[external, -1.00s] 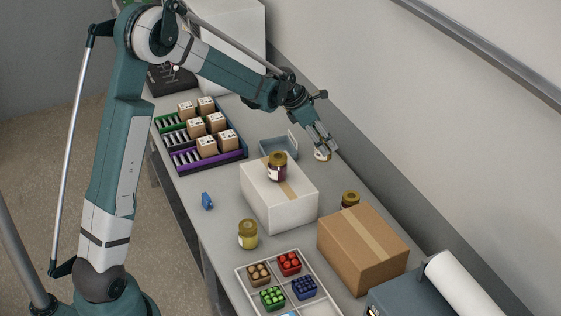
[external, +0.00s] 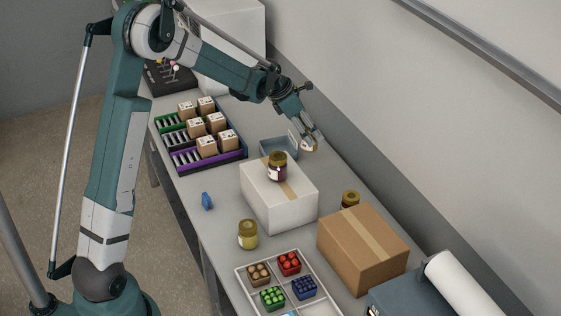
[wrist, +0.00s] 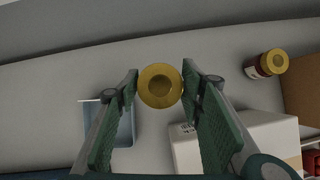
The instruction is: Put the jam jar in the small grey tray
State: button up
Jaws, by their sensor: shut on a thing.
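My gripper (external: 308,138) is shut on a jar with a gold lid (wrist: 160,86); the lid shows between the two fingers in the wrist view. In the external view this held jar (external: 309,146) is partly hidden by the fingers, just right of the small grey tray. The small grey tray (external: 268,151) stands behind the white box, which hides part of it. In the wrist view the tray (wrist: 124,130) lies at lower left, partly covered by the left finger.
Another dark jar (external: 277,172) stands on the white box (external: 262,203). A third jar (external: 350,198) is behind the cardboard box (external: 360,250), and a yellow jar (external: 248,236) stands nearer the front. A rack (external: 182,160) of small boxes is left of the tray.

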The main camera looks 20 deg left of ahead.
aim_at(278, 138)
jog(key=w+a, duration=0.5)
jog(key=a, duration=0.8)
jog(key=shift+a+r+p, duration=0.25)
jog(key=shift+a+p, duration=0.1)
jog(key=shift+a, duration=0.05)
jog(key=shift+w+f, duration=0.1)
jog(key=shift+f, duration=0.05)
notch_tip(278, 138, down, 6)
jog(key=shift+f, duration=1.85)
jog(key=shift+f, duration=0.2)
jog(key=o, duration=1.1)
